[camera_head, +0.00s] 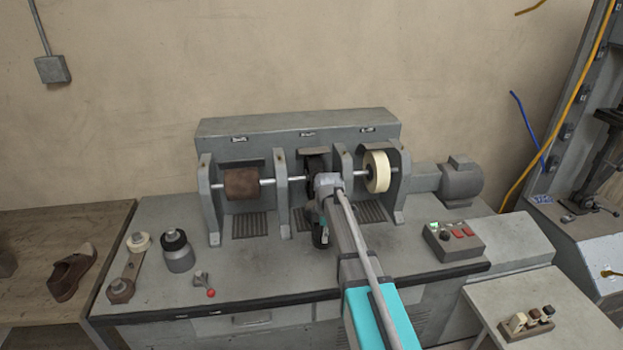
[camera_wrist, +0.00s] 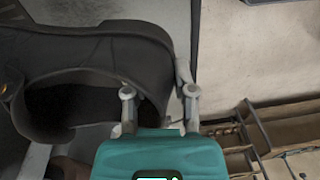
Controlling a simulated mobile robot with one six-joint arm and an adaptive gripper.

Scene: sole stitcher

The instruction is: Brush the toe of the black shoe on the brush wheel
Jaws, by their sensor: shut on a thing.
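My gripper (camera_wrist: 160,92) is shut on the wall of the black shoe (camera_wrist: 95,60) beside its ankle opening, one finger inside the shoe and one outside. The shoe fills the left of the wrist view; its toe is not clearly seen. In the head view, a small dark part of the shoe (camera_head: 320,237) shows below my gripper, in front of the machine's middle bay. The dark brush wheel (camera_head: 315,163) appears in that bay, mostly hidden behind my arm. I cannot tell whether shoe and wheel touch.
A brown drum (camera_head: 241,184) and a cream wheel (camera_head: 377,171) share the shaft on either side. Grey posts (camera_head: 281,190) divide the bays. A button box (camera_head: 454,240) stands right, a grey canister (camera_head: 178,252) left. A brown shoe (camera_head: 72,272) lies on the wooden table.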

